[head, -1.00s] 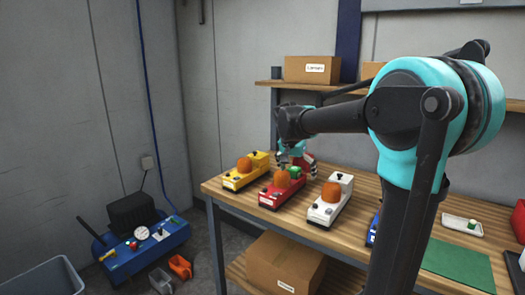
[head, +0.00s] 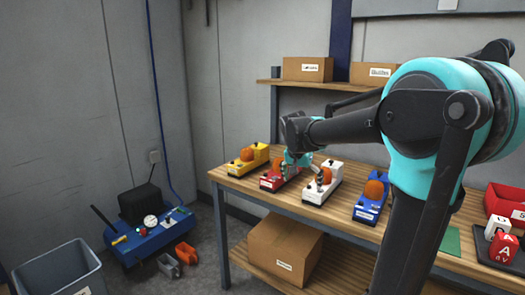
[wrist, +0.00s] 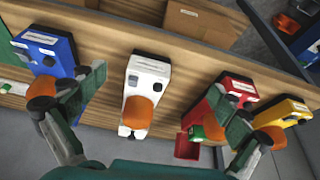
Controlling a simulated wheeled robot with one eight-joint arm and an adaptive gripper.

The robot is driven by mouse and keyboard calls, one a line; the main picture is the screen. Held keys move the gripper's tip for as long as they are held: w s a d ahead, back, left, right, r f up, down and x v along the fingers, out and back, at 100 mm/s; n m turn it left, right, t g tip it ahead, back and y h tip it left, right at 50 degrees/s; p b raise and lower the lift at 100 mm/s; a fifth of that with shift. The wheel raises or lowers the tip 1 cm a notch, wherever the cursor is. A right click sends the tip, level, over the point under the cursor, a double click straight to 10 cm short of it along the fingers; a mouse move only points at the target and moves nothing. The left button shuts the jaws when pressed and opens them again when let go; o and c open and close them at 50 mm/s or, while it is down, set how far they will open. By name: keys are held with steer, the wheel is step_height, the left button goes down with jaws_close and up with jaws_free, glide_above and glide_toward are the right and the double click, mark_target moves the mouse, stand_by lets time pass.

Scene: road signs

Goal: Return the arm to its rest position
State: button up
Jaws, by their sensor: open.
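My arm reaches out over the wooden bench (head: 330,213), and my gripper (head: 302,166) hangs open above the red and white toy vehicles. In the wrist view my gripper (wrist: 155,88) has its two green-padded fingers spread wide with nothing held between them. The white vehicle (wrist: 148,75), with an orange dome, lies below the gap. The left finger overlaps the blue vehicle (wrist: 45,47); the right finger hides part of the red vehicle (wrist: 238,88). I cannot tell whether the fingers touch anything.
The yellow vehicle (head: 250,160) stands at the bench's left end, the blue one (head: 371,200) right of the white. A red bin (head: 505,203) and letter blocks (head: 503,246) are at far right. A shelf with cardboard boxes (head: 306,69) is behind.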

steer(key=s+d+f+n+y, duration=0.1)
steer(key=s+d+f+n, duration=0.1)
steer(key=s+f, duration=0.7)
steer(key=s+d+f+n+y, duration=0.1)
steer(key=s+f+n, duration=0.3)
steer(key=s+f, duration=0.6)
steer(key=s+d, duration=0.1)
steer(key=s, duration=0.5)
steer(key=shift+d+f+t, duration=0.2)
steer(key=shift+d+t, duration=0.1)
steer(key=shift+d, duration=0.05)
